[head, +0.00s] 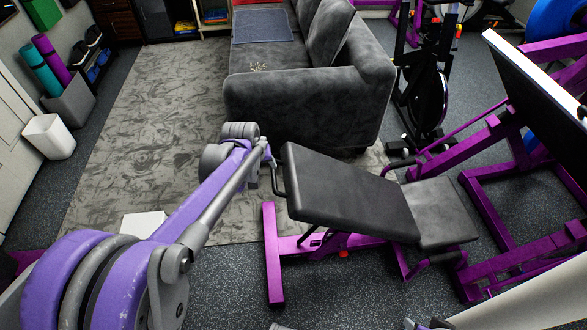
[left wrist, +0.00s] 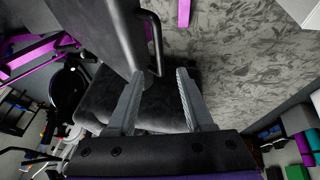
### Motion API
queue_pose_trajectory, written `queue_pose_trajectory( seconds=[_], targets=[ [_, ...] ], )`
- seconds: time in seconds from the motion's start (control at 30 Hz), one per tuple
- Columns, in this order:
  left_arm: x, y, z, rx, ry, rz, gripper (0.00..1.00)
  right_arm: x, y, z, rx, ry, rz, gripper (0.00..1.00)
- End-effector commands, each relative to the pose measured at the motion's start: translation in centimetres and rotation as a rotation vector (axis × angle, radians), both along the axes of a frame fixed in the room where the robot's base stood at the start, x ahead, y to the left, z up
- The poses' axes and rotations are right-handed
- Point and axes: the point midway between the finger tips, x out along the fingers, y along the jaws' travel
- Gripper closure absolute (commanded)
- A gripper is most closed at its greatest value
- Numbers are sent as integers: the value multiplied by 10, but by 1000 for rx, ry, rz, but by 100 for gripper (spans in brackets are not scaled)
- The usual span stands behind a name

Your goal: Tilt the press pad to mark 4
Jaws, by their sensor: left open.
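The press pad (head: 345,192) is a long black padded backrest on a purple frame (head: 273,255), tilted up at its left end in the head view. A dark bent handle (head: 277,178) sticks out at that end. In the left wrist view the pad (left wrist: 100,35) is at the upper left, and the handle (left wrist: 157,45) stands out from its edge. My left gripper (head: 268,152) is beside the handle; in its wrist view the fingers (left wrist: 157,78) are open, with the handle's end between their tips in the picture. Contact cannot be told. No mark numbers are readable.
A grey sofa (head: 305,105) stands just behind the pad. A black seat (head: 440,213) adjoins the pad's right end. A large tilted plate (head: 525,85) and purple bars stand at right, and an exercise bike (head: 425,90) behind. The patterned rug (head: 150,120) is mostly clear.

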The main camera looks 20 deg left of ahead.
Motion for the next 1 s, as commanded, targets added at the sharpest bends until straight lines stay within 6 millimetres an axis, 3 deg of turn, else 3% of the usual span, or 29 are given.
queue_pose_trajectory(
  seconds=[0.27,0.63,1.0],
  targets=[
    [14,5,-26,-4,0,11,48,0,0,-10,0,3,0,50],
    [41,8,-87,-3,0,9,48,1,0,-29,0,10,0,50],
    [49,9,-103,-3,0,9,48,1,0,-33,0,11,0,50]
  ],
)
